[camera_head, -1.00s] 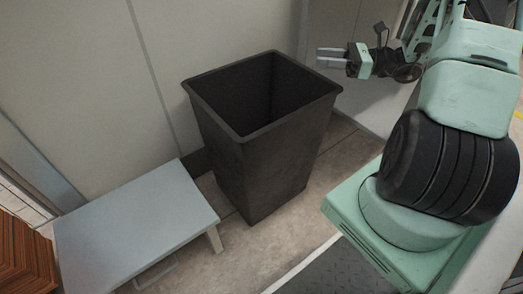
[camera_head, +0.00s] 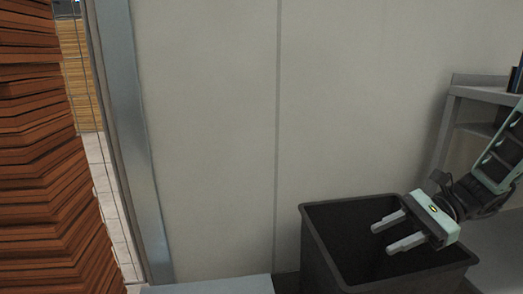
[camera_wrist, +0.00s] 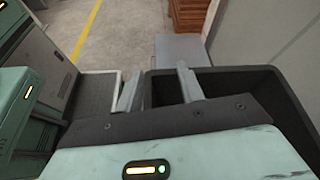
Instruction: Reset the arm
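My gripper (camera_head: 388,233) is at the right of the head view, with its two grey fingers apart and nothing between them. It points left, in front of or over the dark open-topped bin (camera_head: 325,238). The wrist view also shows my gripper (camera_wrist: 158,88) with its fingers spread and empty. The bin (camera_wrist: 255,85) lies beyond and to the right of the fingers there. The part of the bin I can see inside looks dark, and its bottom is hidden.
A light grey low table (camera_head: 215,286) stands left of the bin. A pale wall (camera_head: 350,90) fills the back. Stacked orange-brown slatted material (camera_head: 40,150) is at far left. A grey shelf (camera_head: 478,95) stands at right. Open floor with a yellow line (camera_wrist: 90,30) shows in the wrist view.

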